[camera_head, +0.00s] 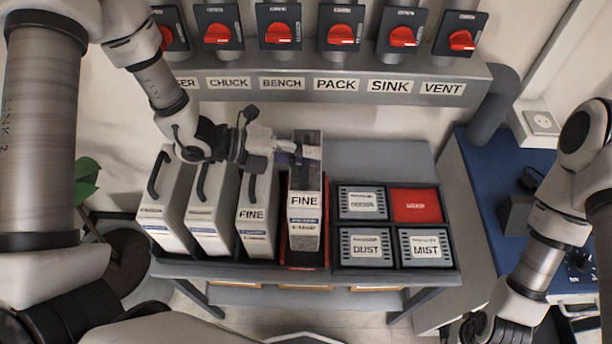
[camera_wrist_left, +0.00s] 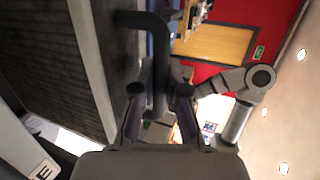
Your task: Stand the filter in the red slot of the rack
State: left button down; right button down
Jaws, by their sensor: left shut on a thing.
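My left gripper (camera_head: 288,148) is shut on the dark handle of a filter (camera_head: 304,213) labelled FINE; the handle (camera_wrist_left: 158,65) also shows between the fingers (camera_wrist_left: 160,108) in the left wrist view. The filter is upright, over or within the red slot (camera_head: 303,265) of the rack (camera_head: 261,267). Red lining shows along its left side and below its front. I cannot tell whether its base touches the slot floor. My right gripper (camera_head: 480,330) is low at the right, partly cut off by the frame; its fingers are unclear.
Several grey filters with dark handles stand left of the red slot, the nearest (camera_head: 258,215) also labelled FINE. Right of it is a tray with DUST (camera_head: 366,248), MIST (camera_head: 426,247) and red (camera_head: 415,206) compartments. Red-knobbed switches (camera_head: 341,35) line the panel behind.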

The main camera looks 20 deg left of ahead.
aim_at(299, 168)
pick_arm(q)
notch_tip(299, 168, down, 4)
jog(key=shift+f, duration=0.2)
jog(key=shift+f+b, duration=0.4)
jog(key=shift+f, duration=0.15)
jog(key=c, duration=1.2)
grip_release()
jog(key=shift+s+f, duration=0.15)
jog(key=shift+s, duration=0.05)
jog(key=shift+a+r+p, duration=0.2)
jog(key=shift+r+p, duration=0.75)
jog(key=shift+p, duration=0.05)
jog(key=p+v, duration=0.9)
jog(key=v, duration=0.2)
jog(key=shift+a, duration=0.25)
jog(key=shift+f, duration=0.15)
